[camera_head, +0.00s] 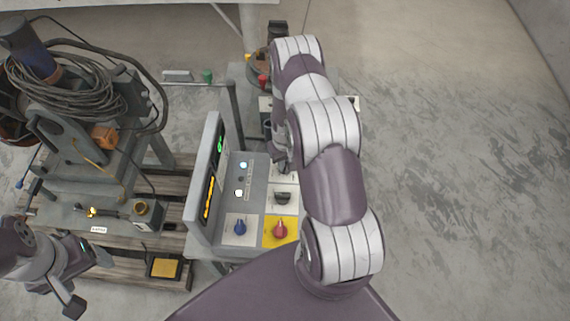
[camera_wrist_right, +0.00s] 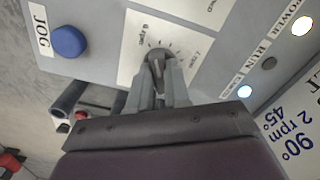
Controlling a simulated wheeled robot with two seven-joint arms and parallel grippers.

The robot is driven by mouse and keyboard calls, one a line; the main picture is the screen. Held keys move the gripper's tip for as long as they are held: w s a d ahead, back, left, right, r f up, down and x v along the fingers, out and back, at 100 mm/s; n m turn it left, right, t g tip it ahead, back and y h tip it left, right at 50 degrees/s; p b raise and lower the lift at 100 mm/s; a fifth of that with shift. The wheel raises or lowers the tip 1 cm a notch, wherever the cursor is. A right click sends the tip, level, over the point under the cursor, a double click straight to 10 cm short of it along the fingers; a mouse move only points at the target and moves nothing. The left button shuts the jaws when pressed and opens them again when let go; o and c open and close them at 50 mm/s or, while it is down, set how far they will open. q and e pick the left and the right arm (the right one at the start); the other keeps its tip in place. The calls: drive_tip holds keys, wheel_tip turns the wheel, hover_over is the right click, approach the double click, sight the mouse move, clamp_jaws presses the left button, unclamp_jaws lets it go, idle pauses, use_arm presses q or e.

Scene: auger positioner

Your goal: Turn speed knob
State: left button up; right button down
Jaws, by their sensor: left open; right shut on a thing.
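The speed knob (camera_wrist_right: 157,58) is a small dark grey pointer knob on a white dial plate with rpm marks (camera_wrist_right: 135,42) in the right wrist view. My right gripper (camera_wrist_right: 160,72) is shut on it, one finger on each side. In the head view my right gripper (camera_head: 282,166) reaches down onto the far part of the grey control panel, and hides the knob there. My left gripper (camera_head: 84,281) is open and empty at the lower left, apart from the panel.
The panel (camera_head: 260,172) also bears a blue knob (camera_head: 240,227), a red knob (camera_head: 280,230) on a yellow plate and a black knob (camera_head: 283,198). An upright display (camera_head: 212,185) stands at its left. Machinery with coiled cable (camera_head: 75,95) fills the left. The floor at right is clear.

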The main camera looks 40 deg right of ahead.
drive_tip(key=m+b, duration=0.1)
drive_tip(key=m, duration=0.1)
drive_tip(key=m+b, duration=0.1)
drive_tip(key=m, duration=0.1)
drive_tip(key=shift+w+d+m+b, duration=0.1)
drive_tip(key=shift+w+m+b, duration=0.1)
drive_tip(key=shift+m+b, duration=0.15)
drive_tip(key=m+b, duration=0.2)
drive_tip(key=m, duration=0.2)
drive_tip(key=shift+r+m, duration=0.1)
drive_tip(key=shift+m, duration=0.15)
drive_tip(key=m+b, duration=0.1)
drive_tip(key=m, duration=0.3)
drive_tip(key=shift+m+b, duration=0.3)
drive_tip(key=shift+b, duration=0.1)
drive_tip(key=shift+r+m+b, duration=0.15)
drive_tip(key=shift+m+b, duration=0.35)
drive_tip(key=shift+m, duration=1.6)
drive_tip(key=c, duration=1.1)
unclamp_jaws()
drive_tip(key=shift+s, duration=0.1)
